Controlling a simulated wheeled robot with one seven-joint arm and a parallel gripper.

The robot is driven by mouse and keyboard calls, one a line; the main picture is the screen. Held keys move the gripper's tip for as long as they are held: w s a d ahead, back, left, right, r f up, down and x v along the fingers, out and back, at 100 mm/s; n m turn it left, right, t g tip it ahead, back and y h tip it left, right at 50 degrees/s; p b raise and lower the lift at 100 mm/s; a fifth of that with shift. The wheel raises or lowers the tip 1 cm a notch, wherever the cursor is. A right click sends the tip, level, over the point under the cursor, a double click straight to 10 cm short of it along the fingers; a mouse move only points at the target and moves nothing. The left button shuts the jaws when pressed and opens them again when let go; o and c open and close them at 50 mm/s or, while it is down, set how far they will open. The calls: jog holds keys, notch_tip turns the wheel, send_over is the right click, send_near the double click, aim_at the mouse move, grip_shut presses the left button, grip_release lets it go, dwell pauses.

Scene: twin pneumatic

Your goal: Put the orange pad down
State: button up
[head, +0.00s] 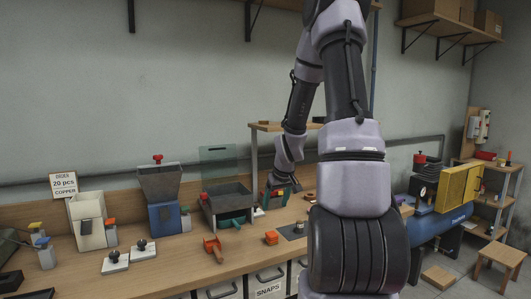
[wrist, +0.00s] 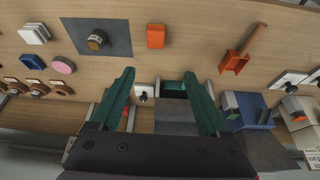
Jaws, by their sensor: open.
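The orange pad (head: 271,237) lies on the wooden bench top, left of a dark square mat (head: 299,230). It also shows in the wrist view (wrist: 155,36), flat on bare wood and apart from its neighbours. My gripper (wrist: 160,76) has its two green fingers spread wide with nothing between them. The pad lies beyond the fingertips, not touching them. In the head view my gripper (head: 278,196) is over the back of the bench, behind the pad; its fingers are small and partly hidden there.
An orange scoop-like tool (wrist: 236,58) lies beside the pad. A round brass-topped piece (wrist: 97,40) stands on the dark mat. A grey hopper on a blue base (head: 163,215) and a dark tray (head: 228,203) stand behind. Bare wood surrounds the pad.

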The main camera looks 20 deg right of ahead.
jog(key=s+a+r+m+t, duration=0.1)
jog(key=s+a+r, duration=0.3)
jog(key=r, duration=0.5)
jog(key=s+a+r+m, duration=0.1)
jog(key=s+a+r, duration=0.3)
jog(key=r, duration=0.6)
jog(key=s+a+r+m+y, duration=0.1)
jog(key=s+a+r, duration=0.2)
jog(key=s, duration=0.4)
jog(key=s+a+r+m+t+y, duration=0.1)
jog(key=s+a+r, duration=0.2)
jog(key=s+r, duration=0.2)
jog(key=shift+s+a+r, duration=0.15)
jog(key=shift+s, duration=0.75)
jog(key=shift+t, duration=0.3)
